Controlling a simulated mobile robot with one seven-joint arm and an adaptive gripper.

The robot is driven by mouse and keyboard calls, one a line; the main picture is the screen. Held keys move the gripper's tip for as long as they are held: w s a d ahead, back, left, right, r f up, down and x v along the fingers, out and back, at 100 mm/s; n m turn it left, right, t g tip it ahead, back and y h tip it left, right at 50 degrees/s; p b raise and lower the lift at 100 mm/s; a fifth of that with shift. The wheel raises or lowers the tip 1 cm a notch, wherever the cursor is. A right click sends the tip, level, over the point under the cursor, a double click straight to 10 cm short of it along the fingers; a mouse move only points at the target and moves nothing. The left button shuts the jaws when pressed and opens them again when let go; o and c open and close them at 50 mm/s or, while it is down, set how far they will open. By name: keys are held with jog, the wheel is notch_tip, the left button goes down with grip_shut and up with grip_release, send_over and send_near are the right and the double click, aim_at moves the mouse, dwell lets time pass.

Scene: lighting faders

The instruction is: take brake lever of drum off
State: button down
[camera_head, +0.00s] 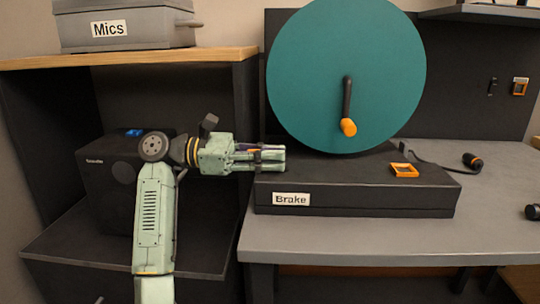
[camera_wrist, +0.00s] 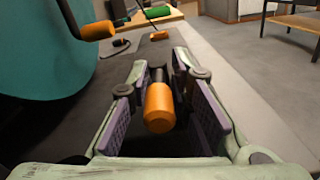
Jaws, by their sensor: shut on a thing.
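The large teal drum (camera_head: 345,55) stands upright behind the black base labelled "Brake" (camera_head: 350,200). The brake lever, with an orange grip (camera_wrist: 160,108) on a dark stem, shows between my fingers in the wrist view. My gripper (camera_head: 272,158) is at the left end of the base's top, in front of the drum's lower left edge, and hides the lever in the head view. My gripper also shows in the wrist view (camera_wrist: 160,115), shut on the lever, with purple pads on both sides of it.
The drum's crank with an orange handle (camera_head: 348,127) sticks out to the right of my gripper. An orange square piece (camera_head: 404,170) lies on the base. A corded black-and-orange piece (camera_head: 472,160) lies on the grey worktop (camera_head: 390,236). A shelf unit (camera_head: 245,115) stands close on the left.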

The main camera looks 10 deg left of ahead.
jog(key=shift+w+a+r, duration=0.1)
jog(key=shift+w+a, duration=0.05)
jog(key=shift+w, duration=0.05)
jog(key=c, duration=1.7)
grip_release()
jog(key=shift+o, duration=0.7)
jog(key=shift+s, duration=0.1)
jog(key=s+a, duration=0.1)
jog(key=a, duration=1)
jog(key=shift+s+a, duration=0.2)
jog(key=shift+a, duration=0.2)
